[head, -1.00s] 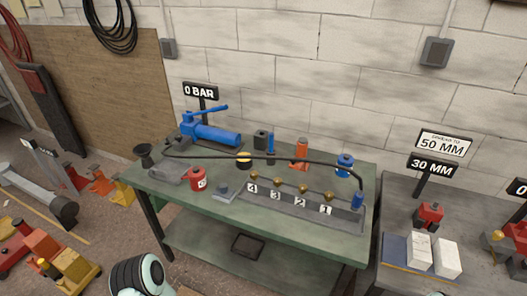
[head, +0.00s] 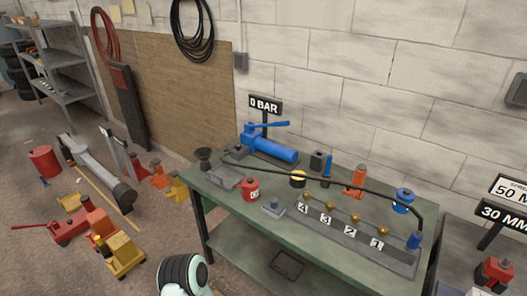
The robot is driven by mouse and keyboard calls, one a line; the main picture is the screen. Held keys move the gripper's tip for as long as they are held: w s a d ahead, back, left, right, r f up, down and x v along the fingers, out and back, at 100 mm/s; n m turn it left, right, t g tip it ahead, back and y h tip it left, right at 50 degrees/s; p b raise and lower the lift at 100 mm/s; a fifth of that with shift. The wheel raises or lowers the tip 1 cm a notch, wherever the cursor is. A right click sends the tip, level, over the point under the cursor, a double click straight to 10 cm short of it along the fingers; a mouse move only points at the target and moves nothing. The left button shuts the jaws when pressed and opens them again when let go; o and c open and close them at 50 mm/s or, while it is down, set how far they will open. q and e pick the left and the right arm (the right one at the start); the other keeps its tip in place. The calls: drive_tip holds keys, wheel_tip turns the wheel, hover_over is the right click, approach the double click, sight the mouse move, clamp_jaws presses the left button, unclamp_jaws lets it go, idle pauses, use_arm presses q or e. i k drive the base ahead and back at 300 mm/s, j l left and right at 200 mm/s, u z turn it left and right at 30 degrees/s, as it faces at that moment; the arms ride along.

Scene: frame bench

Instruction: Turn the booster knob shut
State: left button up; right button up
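A green workbench (head: 225,196) holds a blue hand pump (head: 268,147) at its back left, with a black sign (head: 265,105) reading 0 BAR behind it. A black hose (head: 340,182) runs across to a blue fitting (head: 414,241) on a grey manifold (head: 345,239). The manifold has several brass knobs, with labels 4, 3, 2 and 1. A blue round part (head: 403,200) stands at the back right. I cannot tell which part is the booster knob. Neither gripper shows; part of my arm is at the bottom edge.
Yellow and red jacks (head: 119,252) and a large grey jack (head: 95,172) crowd the floor at left. A second bench is at right.

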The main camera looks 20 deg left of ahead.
sight(238, 147)
drive_tip(key=j+u, duration=0.25)
drive_tip(key=u, duration=0.15)
drive_tip(key=i+j+u, duration=0.15)
drive_tip(key=u, duration=0.3)
drive_tip(key=i+j+u, duration=0.2)
drive_tip(key=j, duration=0.35)
drive_tip(key=i+j+u, duration=0.2)
drive_tip(key=i+j, duration=0.25)
